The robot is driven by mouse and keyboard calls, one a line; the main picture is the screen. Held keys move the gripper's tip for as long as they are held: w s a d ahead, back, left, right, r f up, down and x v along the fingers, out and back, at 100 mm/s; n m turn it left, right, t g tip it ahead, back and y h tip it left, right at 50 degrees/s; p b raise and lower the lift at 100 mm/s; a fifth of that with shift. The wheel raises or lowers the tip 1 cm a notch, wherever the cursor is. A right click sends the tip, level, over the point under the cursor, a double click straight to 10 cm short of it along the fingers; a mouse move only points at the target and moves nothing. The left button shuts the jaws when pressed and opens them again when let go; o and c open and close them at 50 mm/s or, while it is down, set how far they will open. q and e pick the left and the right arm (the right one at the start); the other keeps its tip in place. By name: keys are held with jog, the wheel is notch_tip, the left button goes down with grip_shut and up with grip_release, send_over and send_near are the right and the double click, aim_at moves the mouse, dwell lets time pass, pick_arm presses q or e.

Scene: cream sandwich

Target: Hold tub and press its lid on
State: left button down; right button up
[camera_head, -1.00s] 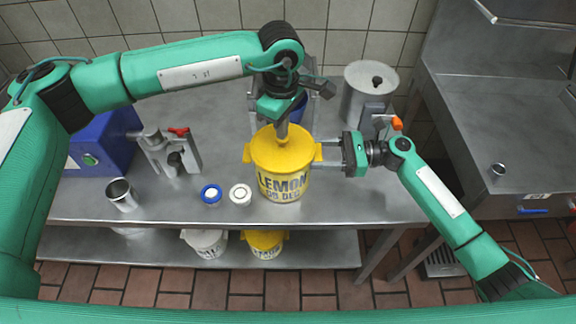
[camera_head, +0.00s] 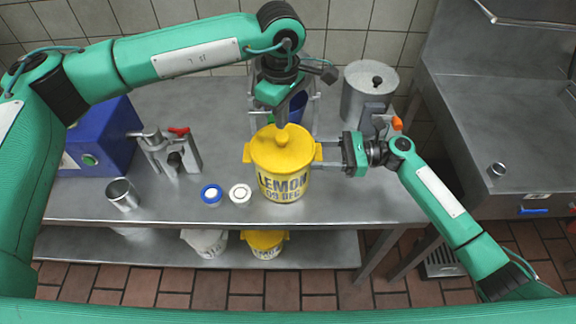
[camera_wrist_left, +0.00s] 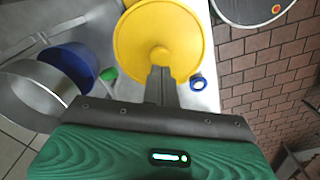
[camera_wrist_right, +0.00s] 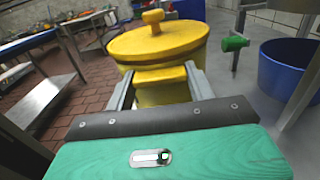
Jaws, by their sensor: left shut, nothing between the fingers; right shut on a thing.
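The yellow tub (camera_head: 285,187), printed LEMON, stands upright near the front of the steel table. My left gripper (camera_head: 282,122) is shut and empty, pointing down just above the knob. In the left wrist view its closed fingers (camera_wrist_left: 160,72) overlap the lid's edge. My right gripper (camera_head: 321,153) is shut on the tub's right side handle; its fingers flank that handle in the right wrist view (camera_wrist_right: 160,76).
A metal cup (camera_head: 122,195), a clamp-like press (camera_head: 165,155) and a blue box (camera_head: 105,140) stand further left. A steel canister (camera_head: 365,95) is behind right.

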pick_arm(q)
jog(key=shift+r, duration=1.8)
pick_arm(e)
jog(key=o, duration=1.2)
jog(key=shift+o, duration=0.2)
jog(key=d, duration=1.2)
pick_arm(q)
jog(key=shift+s, duration=0.1)
pick_arm(e)
jog(key=shift+s+f, duration=0.1)
